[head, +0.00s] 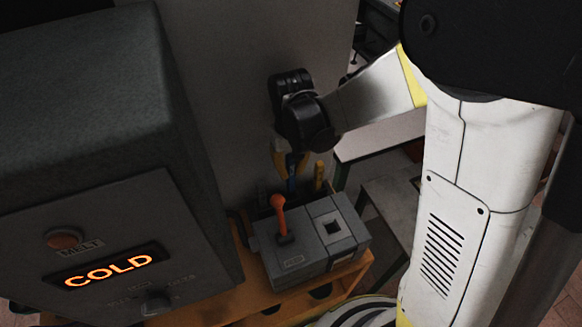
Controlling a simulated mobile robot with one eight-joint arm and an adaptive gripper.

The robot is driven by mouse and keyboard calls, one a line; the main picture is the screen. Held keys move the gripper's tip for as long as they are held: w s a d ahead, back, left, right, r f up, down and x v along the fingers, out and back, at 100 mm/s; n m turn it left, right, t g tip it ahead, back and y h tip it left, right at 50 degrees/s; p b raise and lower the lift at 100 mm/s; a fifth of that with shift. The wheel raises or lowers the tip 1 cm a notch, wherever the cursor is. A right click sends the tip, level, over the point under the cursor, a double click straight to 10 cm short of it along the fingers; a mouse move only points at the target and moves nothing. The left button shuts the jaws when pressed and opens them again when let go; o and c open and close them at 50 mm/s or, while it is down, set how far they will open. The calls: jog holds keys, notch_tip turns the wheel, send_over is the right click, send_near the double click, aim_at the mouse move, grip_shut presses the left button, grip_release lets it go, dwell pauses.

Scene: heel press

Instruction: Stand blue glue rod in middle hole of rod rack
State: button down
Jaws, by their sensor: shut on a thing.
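My gripper (291,160) points down behind the grey press box, with its yellowish fingers shut on the blue glue rod (292,183). The rod looks roughly upright, and its lower end is hidden behind the box. A yellow rod (319,176) stands upright just to its right. The rod rack is hard to make out: the dark area behind the box hides it, and I cannot see its holes. I cannot tell whether the blue rod touches the rack or is in a hole.
The grey box (315,262) has an orange lever (280,215) and a square opening on top. It stands on an orange bench (240,312). A large dark machine (110,180) with a lit "COLD" sign fills the left. A grey wall panel (255,70) is behind.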

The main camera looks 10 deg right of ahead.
aim_at(291, 183)
jog(key=shift+f+b, duration=2.2)
jog(key=shift+f, duration=0.75)
jog(key=c, duration=1.4)
grip_release()
notch_tip(291, 183, up, 12)
jog(key=shift+r, duration=0.1)
